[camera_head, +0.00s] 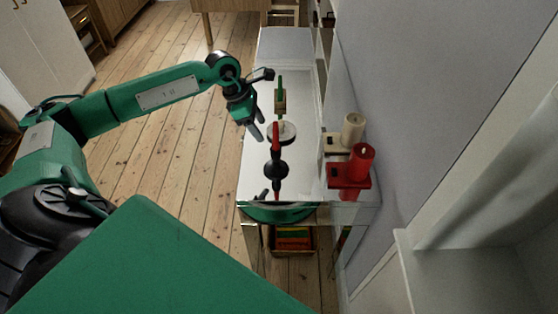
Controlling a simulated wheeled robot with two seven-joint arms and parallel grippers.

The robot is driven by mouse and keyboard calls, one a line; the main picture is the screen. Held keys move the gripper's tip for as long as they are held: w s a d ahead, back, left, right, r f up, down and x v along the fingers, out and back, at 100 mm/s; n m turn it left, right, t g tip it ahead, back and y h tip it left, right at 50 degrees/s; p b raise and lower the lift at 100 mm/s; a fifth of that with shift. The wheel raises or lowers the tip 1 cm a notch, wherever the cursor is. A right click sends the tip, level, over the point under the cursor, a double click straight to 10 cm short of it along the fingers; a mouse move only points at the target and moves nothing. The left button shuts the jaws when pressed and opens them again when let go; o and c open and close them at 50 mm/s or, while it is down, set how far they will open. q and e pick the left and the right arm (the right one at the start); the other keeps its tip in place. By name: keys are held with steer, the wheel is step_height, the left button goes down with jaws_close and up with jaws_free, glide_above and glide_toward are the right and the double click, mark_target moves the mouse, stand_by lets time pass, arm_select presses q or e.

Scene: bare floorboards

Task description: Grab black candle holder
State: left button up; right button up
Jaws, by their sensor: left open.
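The black candle holder (276,170) stands on the long pale tabletop (253,170), near its front end. A red candle (276,137) rises from it and overlaps a round pale piece behind it. My left gripper (264,105) is open and empty, with its fingers apart. It hangs over the left side of the tabletop, farther back than the black holder and apart from it.
A wooden holder with a green candle (280,98) stands farther back. At right are a red holder with a red candle (362,160) and a beige holder with a cream candle (352,128). A grey wall (440,90) closes the right. Floorboards (195,190) are clear at left.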

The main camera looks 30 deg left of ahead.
arm_select(q)
steer(key=p, duration=0.1)
glide_above(272, 148)
steer(key=s+a, duration=0.1)
steer(key=a, duration=0.1)
step_height(272, 148, down, 4)
steer(key=shift+d+f, duration=0.35)
steer(key=shift+f, duration=0.1)
steer(key=p+x, duration=0.2)
steer(key=x, duration=0.2)
steer(key=shift+a, duration=0.15)
steer(key=shift+w+f+p, duration=0.2)
steer(key=shift+f+p, duration=0.1)
steer(key=shift+f, duration=0.2)
arm_select(e)
steer(key=r, duration=0.2)
steer(key=s+d+r, duration=0.1)
steer(key=r, duration=0.1)
arm_select(q)
steer(key=shift+s, duration=0.1)
steer(key=c, duration=0.3)
steer(key=shift+r, duration=0.1)
jaws_close()
arm_select(e)
steer(key=shift+a, duration=0.3)
